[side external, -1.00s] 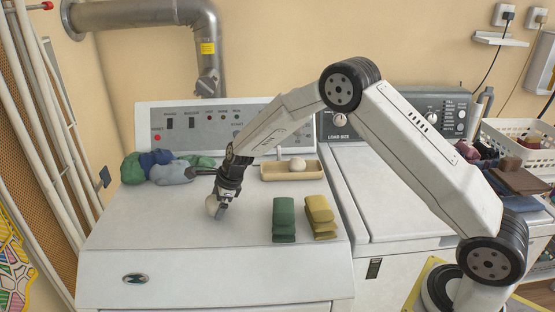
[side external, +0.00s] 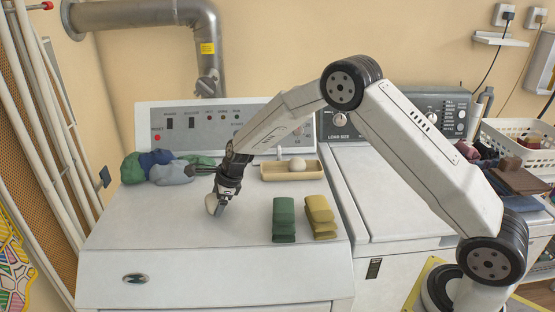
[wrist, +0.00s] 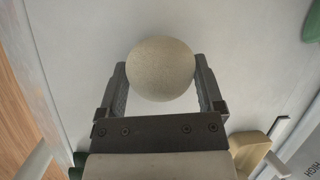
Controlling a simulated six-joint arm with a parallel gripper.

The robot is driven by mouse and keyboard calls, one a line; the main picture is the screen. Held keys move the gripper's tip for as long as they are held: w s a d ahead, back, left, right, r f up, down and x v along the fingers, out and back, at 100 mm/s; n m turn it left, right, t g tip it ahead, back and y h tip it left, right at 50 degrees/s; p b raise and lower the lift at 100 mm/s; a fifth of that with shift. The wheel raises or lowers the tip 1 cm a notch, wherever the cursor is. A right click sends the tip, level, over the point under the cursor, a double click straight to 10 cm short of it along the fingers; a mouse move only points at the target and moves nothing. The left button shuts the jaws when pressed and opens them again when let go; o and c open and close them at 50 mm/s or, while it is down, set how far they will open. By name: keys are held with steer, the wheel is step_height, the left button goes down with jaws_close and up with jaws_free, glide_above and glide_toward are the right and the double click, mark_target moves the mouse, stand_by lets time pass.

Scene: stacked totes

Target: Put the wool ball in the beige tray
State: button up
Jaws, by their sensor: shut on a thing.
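The wool ball (side external: 211,204) is off-white and round, at the left middle of the white machine top. My gripper (side external: 217,206) is shut on it, with a finger on each side, and partly hides it in the side external view. In the wrist view the ball (wrist: 161,69) sits between the two fingertips of my gripper (wrist: 160,80). I cannot tell whether the ball touches the surface. The beige tray (side external: 290,176) stands behind and to the right, near the control panel. A second off-white ball (side external: 297,164) is in the tray.
Folded green cloths (side external: 284,220) and folded yellow cloths (side external: 320,217) lie right of my gripper, in front of the tray. Crumpled dark and grey cloths (side external: 170,168) lie at the back left. The control panel (side external: 180,125) rises behind. The front left surface is clear.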

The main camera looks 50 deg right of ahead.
steer(key=shift+r, duration=0.45)
steer(key=s+r, duration=1.1)
steer(key=s, duration=0.3)
steer(key=shift+d+r, duration=0.3)
steer(key=shift+d, duration=0.15)
steer(key=shift+f+n, duration=0.15)
steer(key=shift+n, duration=0.25)
steer(key=d+f+n+g, duration=0.1)
steer(key=n+g, duration=0.2)
steer(key=n, duration=0.4)
steer(key=s+d+n+g, duration=0.1)
steer(key=n+g, duration=0.1)
steer(key=n, duration=0.6)
steer(key=d+f+n+g, duration=0.1)
steer(key=n+g, duration=0.2)
steer(key=n, duration=0.5)
steer(key=shift+s+d+f+g, duration=0.3)
steer(key=shift+s+f, duration=0.05)
steer(key=shift+s, duration=0.05)
steer(key=shift+d, duration=0.1)
